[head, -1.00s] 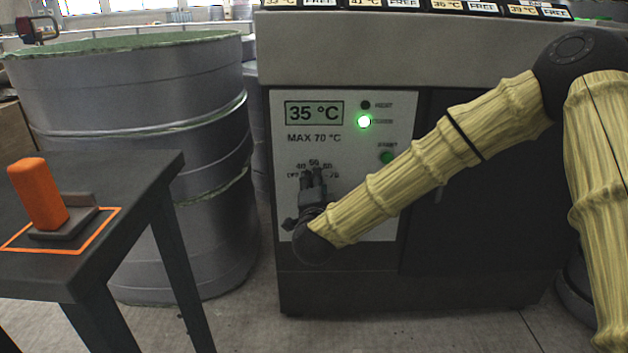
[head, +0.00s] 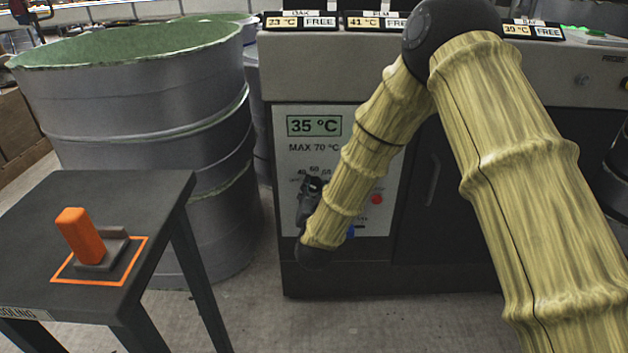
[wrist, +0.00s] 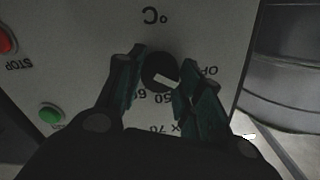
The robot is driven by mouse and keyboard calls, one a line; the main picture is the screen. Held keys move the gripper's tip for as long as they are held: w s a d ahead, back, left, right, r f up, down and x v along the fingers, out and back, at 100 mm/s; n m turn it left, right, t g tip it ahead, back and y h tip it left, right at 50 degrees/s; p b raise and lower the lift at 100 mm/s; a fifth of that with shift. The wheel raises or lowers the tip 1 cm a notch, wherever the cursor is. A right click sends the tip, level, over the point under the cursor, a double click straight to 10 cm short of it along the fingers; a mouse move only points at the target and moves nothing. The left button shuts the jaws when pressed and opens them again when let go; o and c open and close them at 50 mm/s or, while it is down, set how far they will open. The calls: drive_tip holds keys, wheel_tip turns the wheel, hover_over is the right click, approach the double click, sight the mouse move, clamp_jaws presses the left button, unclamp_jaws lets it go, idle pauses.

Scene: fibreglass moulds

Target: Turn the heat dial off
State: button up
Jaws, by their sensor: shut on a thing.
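The heat dial (wrist: 158,66) is a round black knob with a white mark on the pale control panel (wrist: 92,75). In the wrist view it sits between the two fingers of my gripper (wrist: 162,76), which is shut on it. The white mark lies slanted, its right end lower. Part of an OFF label shows to the right of the dial, and 50 and 60 show below it; other labels are hidden by the fingers. In the head view my gripper (head: 310,192) is at the panel and covers the dial.
The panel display (head: 314,126) reads 35 °C. A red stop button (wrist: 6,40) and a green button (wrist: 50,113) are near the gripper. A large grey drum (head: 140,100) and a dark table (head: 150,195) with an orange-handled tool (head: 82,236) stand at the left.

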drive_tip(key=shift+n+p, duration=1.6)
drive_tip(key=shift+n, duration=0.6)
drive_tip(key=shift+c, duration=0.2)
drive_tip(key=o, duration=1.1)
drive_tip(key=shift+c, duration=0.2)
drive_tip(key=s, duration=1.2)
